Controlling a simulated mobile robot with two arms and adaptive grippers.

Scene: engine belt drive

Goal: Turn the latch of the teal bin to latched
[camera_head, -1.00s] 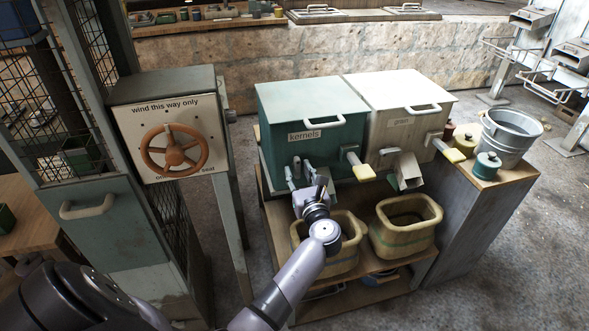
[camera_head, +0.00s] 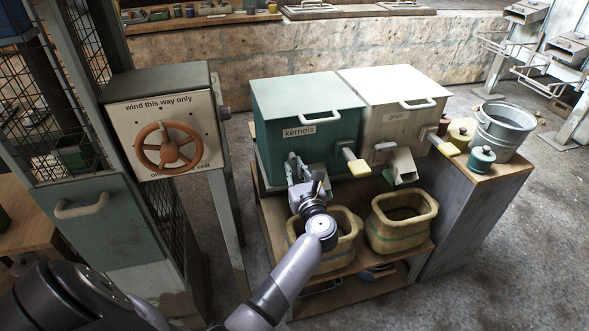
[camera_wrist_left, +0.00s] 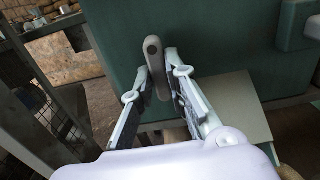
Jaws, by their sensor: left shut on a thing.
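The teal bin (camera_head: 306,101) labelled "kernels" stands on the wooden stand, left of the cream bin. Its latch, a grey bar with a dark pivot spot (camera_wrist_left: 153,45), shows in the left wrist view on the teal front, tilted slightly from upright. My left gripper (camera_head: 294,165) is at the lower left of the bin's front. In the left wrist view its two fingers (camera_wrist_left: 158,88) are on either side of the latch's lower end, shut on it. In the head view the gripper hides most of the latch. My right gripper is not in view.
A yellow-ended lever (camera_head: 357,164) sticks out right of my gripper. Woven baskets (camera_head: 401,222) stand on the shelf below the bins. A cream bin (camera_head: 407,97) stands beside the teal one, and a wheel box (camera_head: 166,148) stands at the left.

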